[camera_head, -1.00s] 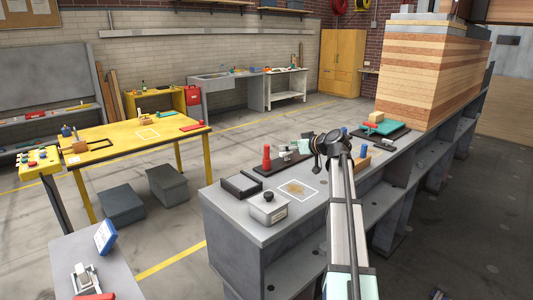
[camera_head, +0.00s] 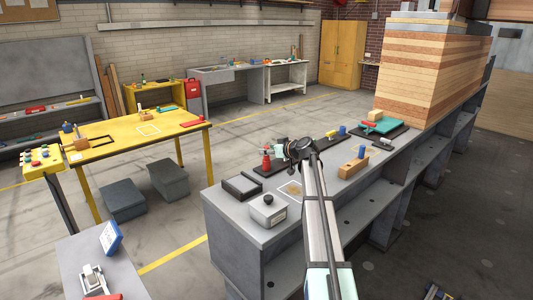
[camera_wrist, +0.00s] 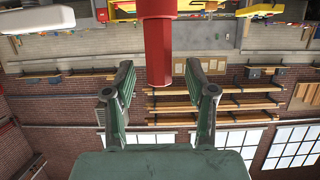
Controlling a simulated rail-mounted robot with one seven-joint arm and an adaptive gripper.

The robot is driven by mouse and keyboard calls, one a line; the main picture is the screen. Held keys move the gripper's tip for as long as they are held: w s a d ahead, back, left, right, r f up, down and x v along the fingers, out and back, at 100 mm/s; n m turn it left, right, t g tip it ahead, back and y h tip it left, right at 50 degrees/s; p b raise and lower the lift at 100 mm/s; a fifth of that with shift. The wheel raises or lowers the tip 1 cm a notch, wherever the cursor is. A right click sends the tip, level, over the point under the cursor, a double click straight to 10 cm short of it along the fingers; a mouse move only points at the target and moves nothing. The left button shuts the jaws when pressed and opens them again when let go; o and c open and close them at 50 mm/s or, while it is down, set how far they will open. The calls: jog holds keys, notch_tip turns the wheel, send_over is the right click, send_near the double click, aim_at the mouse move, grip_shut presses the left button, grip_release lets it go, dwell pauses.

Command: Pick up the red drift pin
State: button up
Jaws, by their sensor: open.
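The red drift pin (camera_head: 266,163) stands upright at the left end of a dark tray on the grey workbench, partly hidden by my gripper in the head view. In the wrist view, the red pin (camera_wrist: 158,50) hangs down from the top edge, midway between the fingers. Its wider part is at the top and a narrower round end points toward the palm. My gripper (camera_wrist: 159,78) is open, with a finger on each side of the pin and a clear gap to both. In the head view my gripper (camera_head: 279,151) is right beside the pin.
A wooden block with a blue knob (camera_head: 352,166) is to the right of my arm.

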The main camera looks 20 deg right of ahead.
jog(key=shift+x, duration=0.95)
grip_shut()
jog(key=shift+r, duration=0.1)
